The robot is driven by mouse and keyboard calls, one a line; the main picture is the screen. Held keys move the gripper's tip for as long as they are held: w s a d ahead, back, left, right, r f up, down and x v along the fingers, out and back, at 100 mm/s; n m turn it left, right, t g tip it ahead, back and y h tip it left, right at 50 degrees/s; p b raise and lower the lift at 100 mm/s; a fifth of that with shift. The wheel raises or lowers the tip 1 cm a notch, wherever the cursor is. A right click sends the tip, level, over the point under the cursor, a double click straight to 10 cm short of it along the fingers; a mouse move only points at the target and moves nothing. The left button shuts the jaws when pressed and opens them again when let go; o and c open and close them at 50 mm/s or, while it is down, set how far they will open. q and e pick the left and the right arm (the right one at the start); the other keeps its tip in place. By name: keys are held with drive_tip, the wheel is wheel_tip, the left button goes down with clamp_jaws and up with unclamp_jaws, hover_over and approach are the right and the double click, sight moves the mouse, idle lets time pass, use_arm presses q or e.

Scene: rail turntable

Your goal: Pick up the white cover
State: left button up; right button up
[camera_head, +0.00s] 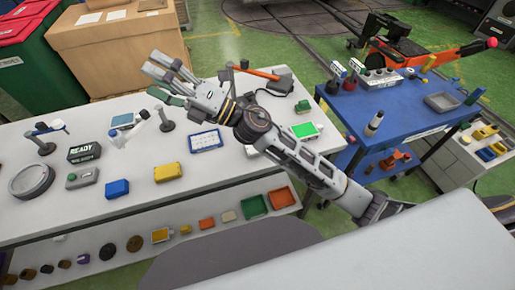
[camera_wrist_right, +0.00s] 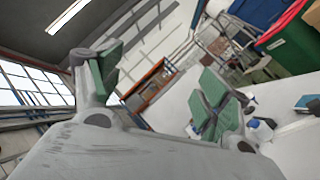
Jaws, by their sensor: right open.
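I cannot make out for certain which thing is the white cover. A small white piece (camera_head: 139,119) shows at the middle of the light worktable (camera_head: 120,212), beside a dark round-based stand (camera_head: 165,122). My right gripper (camera_head: 158,80) is above the far part of the table, up and to the right of that piece. Its green-padded fingers are spread, with nothing between them; they also show apart in the right wrist view (camera_wrist_right: 160,90). My left gripper is in neither view.
A READY display (camera_head: 84,152), a round grey ring (camera_head: 32,180), a blue block (camera_head: 117,188) and a yellow box (camera_head: 168,172) stand on the table. Cardboard boxes (camera_head: 120,50) stand behind. A blue cart (camera_head: 385,105) is to the right. Bare tabletop shows between the items.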

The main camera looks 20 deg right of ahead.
drive_tip(key=s+a+f+n+g+h, duration=0.2)
drive_tip(key=s+a+f+n+g, duration=0.4)
drive_tip(key=n+g, duration=0.6)
wheel_tip(320, 180, down, 10)
drive_tip(key=d+f+n+g+h, duration=0.1)
drive_tip(key=d+n+h, duration=0.2)
drive_tip(key=n+h, duration=0.4)
drive_tip(key=w+d+f+h, duration=0.1)
drive_tip(key=w+d+h, duration=0.2)
drive_tip(key=d, duration=0.5)
drive_tip(key=w+d+f+t+h, duration=0.1)
drive_tip(key=w+d+f+h, duration=0.1)
drive_tip(key=d+h, duration=0.4)
drive_tip(key=w+d+f+t+h, duration=0.1)
drive_tip(key=w+d+h, duration=0.3)
drive_tip(key=d, duration=0.6)
drive_tip(key=shift+w+f+n+h, duration=0.15)
drive_tip(key=shift+w+n+h, duration=0.15)
drive_tip(key=shift+w, duration=0.2)
drive_tip(key=shift+d+f+p, duration=0.2)
drive_tip(key=shift+f, duration=1.25)
drive_tip(key=shift+d+f+p, duration=0.15)
drive_tip(key=shift+f+p, duration=0.05)
drive_tip(key=shift+f, duration=1.2)
drive_tip(key=shift+d+f+p, duration=0.2)
drive_tip(key=shift+f, duration=1.25)
